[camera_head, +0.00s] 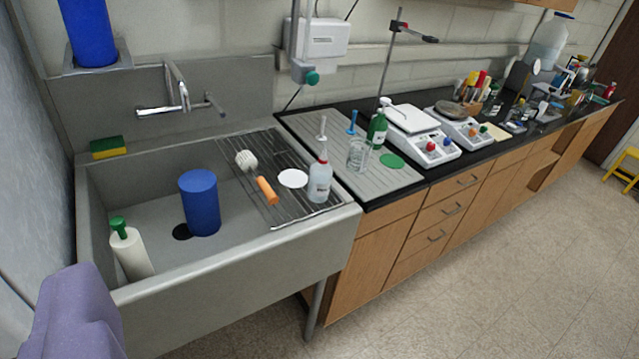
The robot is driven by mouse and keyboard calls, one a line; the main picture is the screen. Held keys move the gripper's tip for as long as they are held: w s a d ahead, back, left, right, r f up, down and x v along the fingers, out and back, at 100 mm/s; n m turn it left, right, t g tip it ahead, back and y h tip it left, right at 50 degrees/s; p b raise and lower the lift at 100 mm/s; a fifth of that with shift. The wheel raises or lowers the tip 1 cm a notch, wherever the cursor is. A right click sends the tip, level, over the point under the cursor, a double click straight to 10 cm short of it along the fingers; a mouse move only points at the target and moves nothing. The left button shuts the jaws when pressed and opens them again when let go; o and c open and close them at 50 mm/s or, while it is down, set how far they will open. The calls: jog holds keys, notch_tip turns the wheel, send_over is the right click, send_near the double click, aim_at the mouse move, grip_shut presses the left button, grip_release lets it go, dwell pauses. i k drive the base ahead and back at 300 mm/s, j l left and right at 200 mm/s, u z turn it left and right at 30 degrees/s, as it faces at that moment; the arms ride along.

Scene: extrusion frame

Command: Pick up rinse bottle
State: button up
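A clear squeeze bottle with a thin white spout, which looks like the rinse bottle (320,180), stands upright at the right end of the sink's wire rack (270,150). A white disc (292,178) lies just to its left. A second bottle, green with a white label (377,130), stands on the counter behind and to the right. A white bottle with a green cap (130,252) leans in the sink's front left corner. My gripper does not show in this view.
The grey sink (230,275) holds a blue cylinder (199,203). A brush with an orange handle (265,188) lies on the rack. A glass beaker (358,155) and a green disc (391,161) are on the grey drain board. Open floor (470,285) lies in front of the cabinets.

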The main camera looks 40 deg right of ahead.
aim_at(320, 180)
jog(key=i+l+z, duration=0.2)
jog(key=i+l, duration=0.25)
jog(key=i+l+z, duration=0.2)
jog(key=i+l, duration=0.15)
jog(key=i, duration=0.2)
jog(key=i+l+z, duration=0.2)
jog(key=i, duration=0.35)
jog(key=l, duration=0.1)
